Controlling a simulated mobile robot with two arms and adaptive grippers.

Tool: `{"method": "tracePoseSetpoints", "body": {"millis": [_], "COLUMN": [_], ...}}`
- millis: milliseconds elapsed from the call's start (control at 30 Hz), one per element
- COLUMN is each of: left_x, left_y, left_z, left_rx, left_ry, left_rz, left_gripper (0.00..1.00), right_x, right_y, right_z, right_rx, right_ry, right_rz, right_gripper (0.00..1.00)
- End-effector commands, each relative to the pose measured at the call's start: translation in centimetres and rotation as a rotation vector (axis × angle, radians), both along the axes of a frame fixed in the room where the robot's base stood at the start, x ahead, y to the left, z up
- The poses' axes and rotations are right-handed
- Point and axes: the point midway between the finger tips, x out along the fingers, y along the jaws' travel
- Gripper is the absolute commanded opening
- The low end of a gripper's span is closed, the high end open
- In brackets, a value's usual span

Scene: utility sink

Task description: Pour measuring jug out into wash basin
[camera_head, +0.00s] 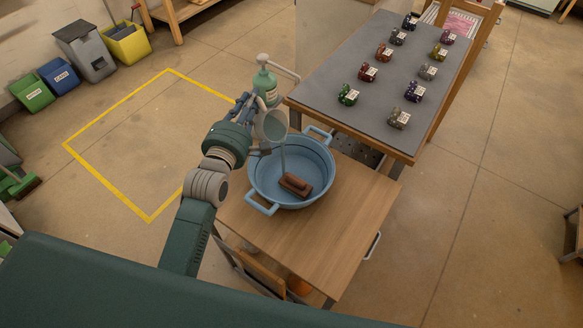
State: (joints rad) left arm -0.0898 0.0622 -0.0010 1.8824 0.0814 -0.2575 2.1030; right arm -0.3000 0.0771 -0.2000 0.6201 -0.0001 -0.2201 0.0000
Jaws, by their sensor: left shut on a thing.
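The blue round wash basin (258,180) with two handles stands on the wooden table. A reddish-brown brush or block (295,184) lies inside it. My left gripper (256,112) is shut on the pale grey-green measuring jug (272,126) and holds it above the basin's far left rim. The jug is tilted with its mouth towards the basin. A thin pale stream (283,156) falls from it into the basin. The jug's handle is mostly hidden by the gripper. My right gripper is not in view.
A green pump bottle (265,82) stands close behind the jug. The wooden table (330,235) has bare room in front and to the right of the basin. A grey-topped bench (345,85) with several small coloured bundles stands behind it. Bins line the upper left.

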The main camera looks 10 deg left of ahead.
Motion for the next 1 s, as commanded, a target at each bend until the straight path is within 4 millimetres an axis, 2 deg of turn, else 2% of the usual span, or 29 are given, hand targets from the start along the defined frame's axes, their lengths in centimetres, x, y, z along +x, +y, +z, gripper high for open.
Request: {"method": "tracePoseSetpoints", "body": {"millis": [33, 500, 1000], "left_x": [0.0, -0.2, -0.4], "left_y": [-0.1, -0.5, -0.9], "left_z": [-0.5, -2.7, -2.6], "left_rx": [0.005, 0.048, 0.091], "left_ry": [-0.008, -0.031, -0.052], "left_rz": [0.000, 0.000, 0.000], "left_gripper": [0.00, 0.00, 0.00], "right_x": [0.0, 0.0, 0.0], "right_y": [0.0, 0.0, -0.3], "right_z": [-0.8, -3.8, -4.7], "right_rx": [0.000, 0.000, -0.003], "right_ry": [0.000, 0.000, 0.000], "right_rz": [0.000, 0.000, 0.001], "right_gripper": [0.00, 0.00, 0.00]}}
